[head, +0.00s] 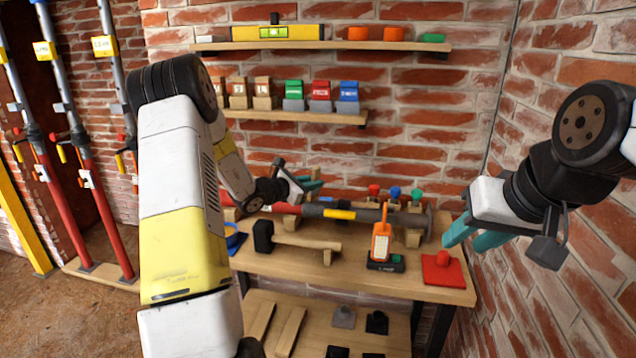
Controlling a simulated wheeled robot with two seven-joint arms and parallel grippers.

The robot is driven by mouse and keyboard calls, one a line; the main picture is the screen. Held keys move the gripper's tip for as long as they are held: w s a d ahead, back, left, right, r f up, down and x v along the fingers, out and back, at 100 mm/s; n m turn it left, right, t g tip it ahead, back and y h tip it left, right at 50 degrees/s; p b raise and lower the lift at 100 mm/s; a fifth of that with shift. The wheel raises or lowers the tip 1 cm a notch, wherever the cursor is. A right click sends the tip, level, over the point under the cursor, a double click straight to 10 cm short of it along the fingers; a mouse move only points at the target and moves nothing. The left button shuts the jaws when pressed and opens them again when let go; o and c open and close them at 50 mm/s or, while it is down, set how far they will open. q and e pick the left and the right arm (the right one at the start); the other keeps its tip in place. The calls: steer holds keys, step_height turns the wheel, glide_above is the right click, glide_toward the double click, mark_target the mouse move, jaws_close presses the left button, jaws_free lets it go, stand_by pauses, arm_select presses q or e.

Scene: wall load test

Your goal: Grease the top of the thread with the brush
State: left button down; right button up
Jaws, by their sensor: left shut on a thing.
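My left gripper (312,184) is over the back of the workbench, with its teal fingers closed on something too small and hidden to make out. A long red and grey bar (300,209) with a yellow band lies across the bench below and beside it; I cannot tell which part is threaded. No brush can be clearly picked out. A blue round thing (233,240), perhaps a tin, stands at the bench's left end, partly hidden by my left arm. My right gripper (478,240) is open and empty above the bench's right end.
On the workbench (330,275) lie a black-headed mallet (300,241), an orange device (381,241) in a dark stand and a red block with a knob (443,270). Wall shelves hold a yellow level (278,33) and small boxes. Red and grey props (85,170) stand at left.

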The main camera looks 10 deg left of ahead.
arm_select(q)
steer(key=shift+s+d, duration=0.15)
steer(key=shift+d, duration=4)
steer(key=a, duration=1.1)
steer(key=shift+w, duration=0.2)
steer(key=shift+a, duration=0.1)
steer(key=shift+r, duration=3)
steer(key=shift+r, duration=1.45)
